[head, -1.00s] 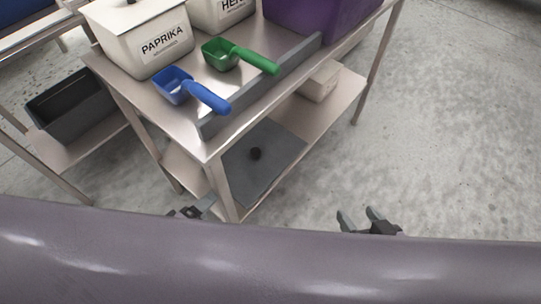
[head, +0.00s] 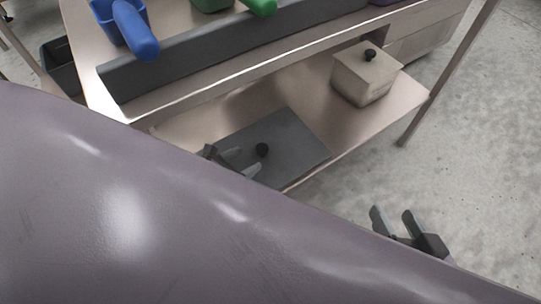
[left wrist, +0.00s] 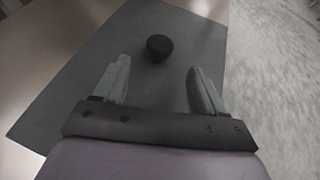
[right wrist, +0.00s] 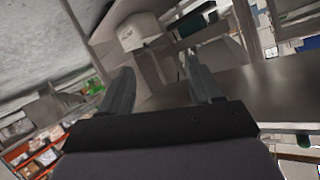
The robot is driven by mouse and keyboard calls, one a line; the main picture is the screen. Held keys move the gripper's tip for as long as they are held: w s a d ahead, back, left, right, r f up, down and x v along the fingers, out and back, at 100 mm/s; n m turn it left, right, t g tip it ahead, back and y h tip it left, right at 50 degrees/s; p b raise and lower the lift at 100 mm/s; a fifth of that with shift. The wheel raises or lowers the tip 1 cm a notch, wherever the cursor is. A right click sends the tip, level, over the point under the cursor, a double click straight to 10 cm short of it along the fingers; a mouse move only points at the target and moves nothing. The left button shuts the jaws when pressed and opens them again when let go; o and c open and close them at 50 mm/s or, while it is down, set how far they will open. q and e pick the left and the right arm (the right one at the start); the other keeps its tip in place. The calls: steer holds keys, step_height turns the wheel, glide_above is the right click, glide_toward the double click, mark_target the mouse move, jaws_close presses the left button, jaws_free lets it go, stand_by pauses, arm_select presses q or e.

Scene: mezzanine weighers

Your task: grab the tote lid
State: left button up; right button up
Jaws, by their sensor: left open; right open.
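The tote lid (head: 290,146) is a flat dark grey panel with a round black knob (head: 262,150). It lies on the lower shelf of the steel table. In the left wrist view the lid (left wrist: 92,75) fills much of the picture, and its knob (left wrist: 159,47) shows ahead of and between the fingertips. My left gripper (head: 232,160) is open over the lid, beside the knob, with nothing between its fingers; it also shows in the left wrist view (left wrist: 160,75). My right gripper (head: 394,215) is open and empty, out over the floor to the right of the table.
A pale lidded box (head: 362,82) with a black knob stands on the same shelf (head: 315,103), right of the lid. The tabletop with its grey raised edge (head: 220,48) overhangs the shelf. A blue scoop (head: 135,30) lies above. Floor at right is clear.

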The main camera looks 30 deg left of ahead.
mark_target(257, 152)
arm_select(q)
steer(key=b+x, duration=0.2)
steer(key=x, duration=0.4)
steer(key=shift+w, duration=0.3)
jaws_close()
